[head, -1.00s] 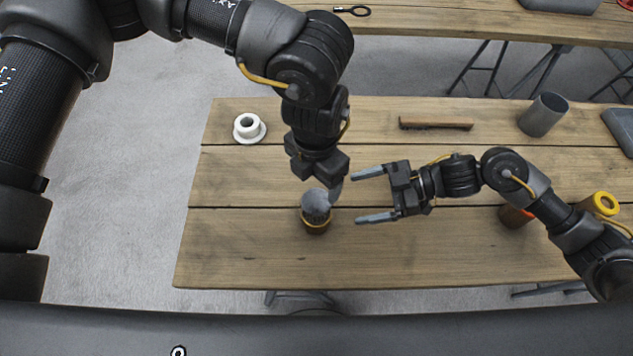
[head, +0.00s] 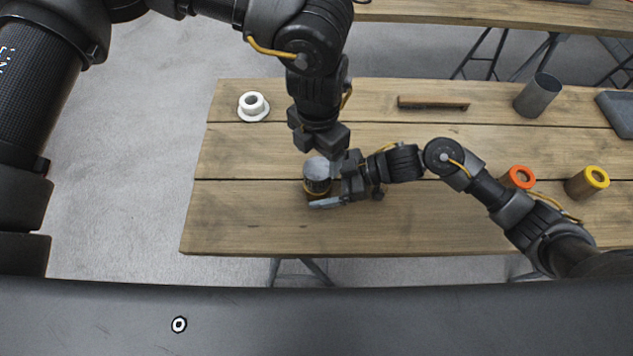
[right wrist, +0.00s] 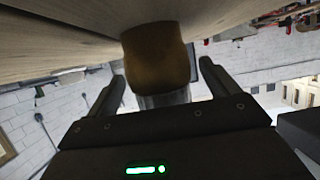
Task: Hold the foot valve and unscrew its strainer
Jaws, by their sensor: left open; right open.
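The foot valve (head: 317,187) stands upright on the wooden table, brass-brown below, with its grey strainer (head: 317,170) on top. My left gripper (head: 319,148) is open and points down just above the strainer; its fingers are mostly hidden. My right gripper (head: 333,189) is open and reaches in from the right, low at the valve, with one finger along its near side. In the right wrist view the brown body (right wrist: 156,55) and the grey part (right wrist: 163,98) sit between the two spread fingers, with gaps on both sides.
A white flanged fitting (head: 253,106) lies at the back left. A brown bar (head: 433,103), a grey cup (head: 538,96) and a dark tray (head: 619,113) are at the back right. Orange-topped (head: 518,178) and yellow-topped (head: 587,183) cylinders stand near my right arm. The table front is clear.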

